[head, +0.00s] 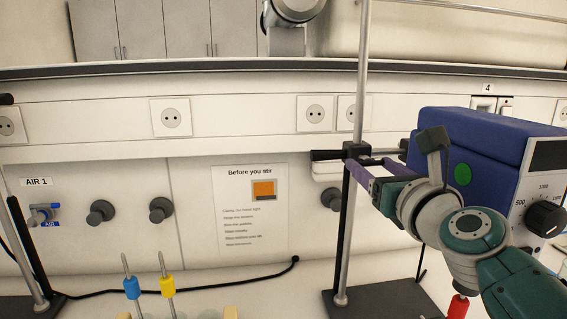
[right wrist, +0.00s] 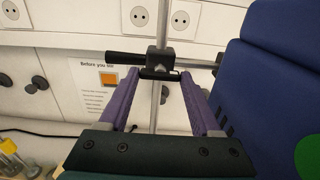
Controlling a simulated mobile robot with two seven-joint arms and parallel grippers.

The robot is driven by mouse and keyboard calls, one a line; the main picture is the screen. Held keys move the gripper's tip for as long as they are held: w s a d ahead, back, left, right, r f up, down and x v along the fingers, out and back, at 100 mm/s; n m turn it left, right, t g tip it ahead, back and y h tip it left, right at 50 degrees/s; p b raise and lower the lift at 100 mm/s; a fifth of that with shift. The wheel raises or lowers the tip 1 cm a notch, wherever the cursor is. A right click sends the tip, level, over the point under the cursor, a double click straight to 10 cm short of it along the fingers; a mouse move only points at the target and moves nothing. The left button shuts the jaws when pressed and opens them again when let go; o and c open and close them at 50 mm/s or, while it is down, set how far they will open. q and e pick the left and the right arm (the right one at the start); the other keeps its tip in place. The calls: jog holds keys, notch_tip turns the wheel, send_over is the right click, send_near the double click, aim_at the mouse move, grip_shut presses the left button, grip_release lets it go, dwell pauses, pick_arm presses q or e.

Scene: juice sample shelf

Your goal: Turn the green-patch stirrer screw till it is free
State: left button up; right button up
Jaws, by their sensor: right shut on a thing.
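The stirrer is a blue box (head: 480,142) with a round green patch (head: 463,174) on its side. A black clamp (head: 356,150) joins it to an upright metal rod (head: 361,60). My right gripper (head: 357,168), with purple fingers, reaches in from the right to just below the clamp. In the right wrist view its fingertips are shut on a small dark bar, which looks like the screw (right wrist: 160,74) on the near side of the clamp (right wrist: 157,56). The fingers mostly hide the screw in the head view. My left gripper is not in view.
A black handle (head: 326,155) sticks out left from the clamp. The rod stands on a dark base plate (head: 385,302). Stirrers with blue (head: 132,288) and yellow (head: 167,286) collars stand at lower left. A notice (head: 251,212) hangs on the back panel. A red piece (head: 458,307) is at lower right.

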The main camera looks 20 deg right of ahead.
jog(key=shift+n, duration=0.3)
jog(key=n, duration=0.4)
jog(key=shift+n, duration=0.3)
jog(key=n+p, duration=0.1)
jog(key=n, duration=0.3)
jog(key=shift+r+n, duration=0.1)
jog(key=shift+n, duration=0.2)
jog(key=n, duration=0.4)
jog(key=shift+n+p, duration=0.5)
jog(key=shift+n, duration=1.5)
jog(key=o, duration=1.4)
